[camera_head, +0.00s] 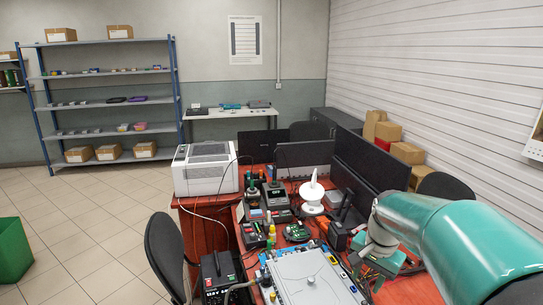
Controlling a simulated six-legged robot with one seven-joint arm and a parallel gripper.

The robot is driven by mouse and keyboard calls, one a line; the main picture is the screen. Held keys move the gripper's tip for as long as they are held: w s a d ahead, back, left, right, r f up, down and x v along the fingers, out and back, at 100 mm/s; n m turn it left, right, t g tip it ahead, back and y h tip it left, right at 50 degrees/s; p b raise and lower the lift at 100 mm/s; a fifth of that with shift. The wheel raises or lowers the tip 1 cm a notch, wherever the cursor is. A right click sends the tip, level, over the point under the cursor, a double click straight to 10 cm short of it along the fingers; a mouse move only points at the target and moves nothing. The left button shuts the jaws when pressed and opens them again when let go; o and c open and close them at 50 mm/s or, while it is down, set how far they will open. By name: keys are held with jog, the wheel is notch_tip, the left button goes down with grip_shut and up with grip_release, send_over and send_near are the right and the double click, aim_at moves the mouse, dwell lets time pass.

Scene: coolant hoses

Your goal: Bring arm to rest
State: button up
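My teal arm comes in from the right edge and reaches left over the red desk (195,235). My gripper (368,281) hangs at its end, just right of a flat silver-grey unit (312,277) on the desk. The fingers are small and partly lost against the clutter, so whether they are open or shut is unclear. I make out nothing held in them.
Monitors (368,172), a white printer-like box (206,169), a white cone-shaped device (313,193) and small instruments crowd the desk. Black chairs (166,255) stand beside it. A green bin (14,250) and shelves (108,102) are left. The tiled floor at left is clear.

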jog(key=s+a+r+n+t, duration=0.2)
jog(key=s+a+n, duration=0.1)
jog(key=s, duration=0.7)
jog(key=s+a+r+n+t, duration=0.2)
jog(key=s+a+r+n, duration=0.1)
jog(key=s, duration=0.7)
jog(key=a+n, duration=0.1)
jog(key=n, duration=0.1)
jog(key=shift+s+a+r+n+h, duration=0.15)
jog(key=shift+a+n+h, duration=0.1)
jog(key=shift+n+h, duration=0.05)
dwell(0.7)
